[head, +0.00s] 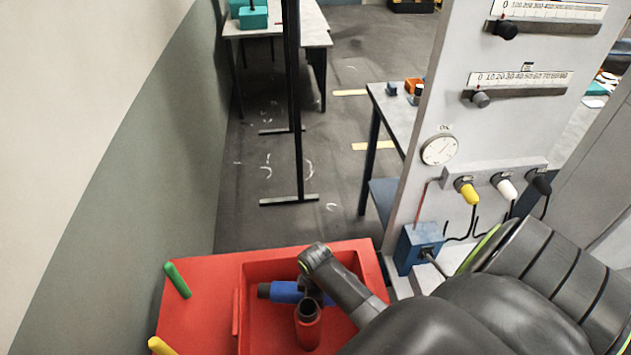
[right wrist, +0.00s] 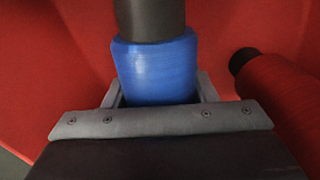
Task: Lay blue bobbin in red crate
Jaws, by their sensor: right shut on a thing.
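The blue bobbin (head: 286,292) lies on its side, low inside the red crate (head: 340,262), with a dark core end showing at its left. My right gripper (head: 312,287) reaches down into the crate from the right and is shut on the blue bobbin. In the right wrist view the blue bobbin (right wrist: 155,72) sits between the grey fingers (right wrist: 158,92), its dark core pointing away. Whether it touches the crate floor cannot be told. My left gripper is not in view.
A red bobbin (head: 307,330) is in the crate close to the blue one; it also shows in the right wrist view (right wrist: 285,95). A green handle (head: 177,280) and a yellow one (head: 161,346) are at the left. A gauge panel (head: 455,130) stands to the right.

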